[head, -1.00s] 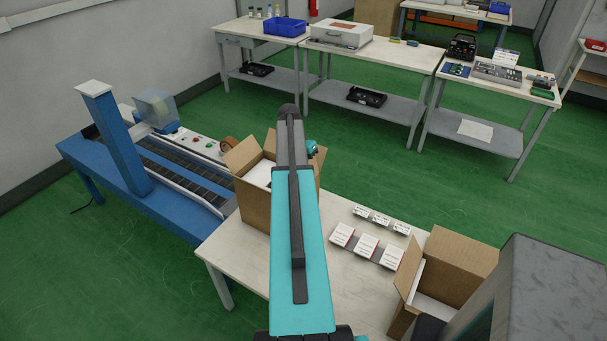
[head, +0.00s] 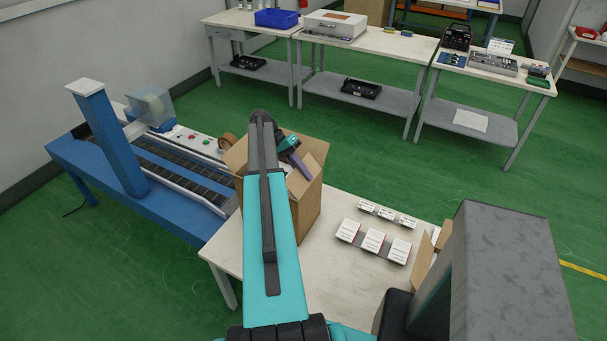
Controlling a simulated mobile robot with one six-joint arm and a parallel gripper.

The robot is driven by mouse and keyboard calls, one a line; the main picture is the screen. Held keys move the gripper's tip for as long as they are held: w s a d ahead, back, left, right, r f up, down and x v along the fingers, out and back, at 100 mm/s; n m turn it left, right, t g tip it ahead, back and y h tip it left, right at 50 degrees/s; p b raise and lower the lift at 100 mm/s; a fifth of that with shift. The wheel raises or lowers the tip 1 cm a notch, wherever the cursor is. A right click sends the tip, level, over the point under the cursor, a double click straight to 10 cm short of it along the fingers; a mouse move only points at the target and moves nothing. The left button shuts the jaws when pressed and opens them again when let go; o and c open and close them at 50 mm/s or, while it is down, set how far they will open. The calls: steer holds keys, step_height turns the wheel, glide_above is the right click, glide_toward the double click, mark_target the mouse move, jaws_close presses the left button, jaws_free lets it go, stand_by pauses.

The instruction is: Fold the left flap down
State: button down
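An open cardboard box (head: 308,208) stands at the far left end of the pale table (head: 262,256). Its left flap (head: 236,154) sticks up and outward, left of my arm. A flap on its right side (head: 315,168) also shows raised. My teal arm crosses in front of the box and hides much of its front and opening. My gripper (head: 300,168) is partly visible above the right part of the box opening, right of the left flap. Its fingertips are not clear, so I cannot tell whether it is open or touches the box.
White and red small boxes (head: 373,241) lie in rows on the table. A second cardboard box (head: 424,262) at the right is mostly hidden. A blue conveyor with a tape machine (head: 118,148) stands left of the table. Benches (head: 372,47) stand at the back, with green floor between.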

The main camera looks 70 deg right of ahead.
steer(key=shift+s, duration=0.15)
steer(key=c, duration=2)
jaws_free()
steer(key=shift+s+d, duration=0.15)
steer(key=shift+s, duration=0.05)
